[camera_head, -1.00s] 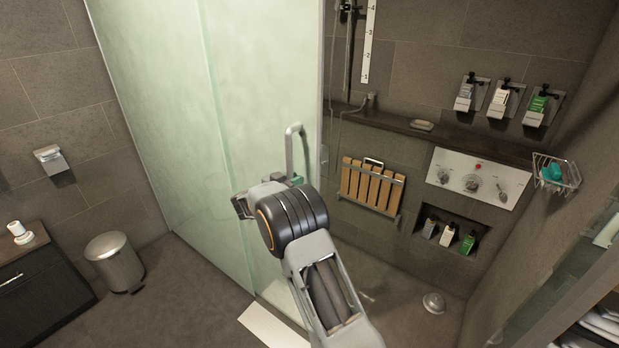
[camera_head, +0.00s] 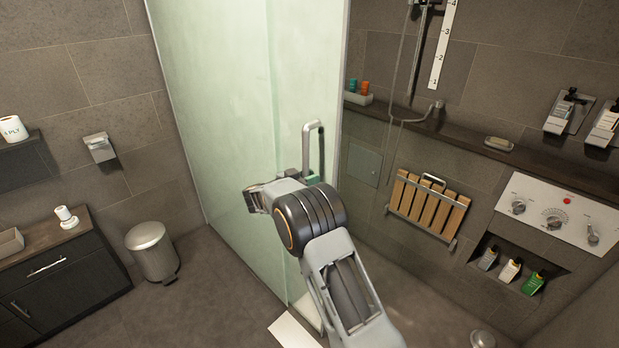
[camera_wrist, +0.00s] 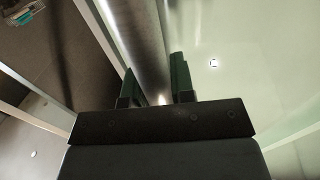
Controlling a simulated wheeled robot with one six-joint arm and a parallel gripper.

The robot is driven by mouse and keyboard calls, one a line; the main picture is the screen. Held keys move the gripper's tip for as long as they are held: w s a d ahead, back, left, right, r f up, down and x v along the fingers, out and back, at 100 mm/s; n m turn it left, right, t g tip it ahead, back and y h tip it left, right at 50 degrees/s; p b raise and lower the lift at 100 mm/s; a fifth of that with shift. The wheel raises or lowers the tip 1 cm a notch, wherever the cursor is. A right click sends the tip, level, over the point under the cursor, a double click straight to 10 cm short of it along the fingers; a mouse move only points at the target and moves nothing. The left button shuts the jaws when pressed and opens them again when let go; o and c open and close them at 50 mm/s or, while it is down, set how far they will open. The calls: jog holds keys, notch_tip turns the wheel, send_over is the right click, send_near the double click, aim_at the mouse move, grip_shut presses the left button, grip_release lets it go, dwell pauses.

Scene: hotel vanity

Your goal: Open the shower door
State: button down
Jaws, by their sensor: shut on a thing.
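The shower door (camera_head: 235,130) is a sliding-style panel of frosted greenish glass, left of centre in the head view, with an open gap into the shower at its right. A vertical metal bar handle (camera_head: 321,140) stands near its right edge. My gripper (camera_head: 310,180) is at the lower part of the handle. In the wrist view the handle (camera_wrist: 141,45) runs between the two dark green fingers of my gripper (camera_wrist: 156,85), which are shut on it. The glass (camera_wrist: 230,50) fills the right of that view. My wrist hides the handle's lower end in the head view.
A wooden-slat folding seat (camera_head: 428,205), a control panel (camera_head: 560,218) and a bottle niche (camera_head: 515,268) are on the shower wall at right. A metal bin (camera_head: 152,250) and dark cabinet (camera_head: 62,275) stand at left. Floor between bin and door is clear.

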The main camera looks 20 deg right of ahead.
jog(key=c, duration=1)
grip_release()
jog(key=shift+o, duration=0.2)
jog(key=shift+a, duration=0.1)
jog(key=b+v, duration=0.3)
jog(key=v, duration=1)
jog(key=shift+a+r, duration=0.15)
jog(key=shift+a, duration=0.25)
jog(key=shift+s, duration=0.1)
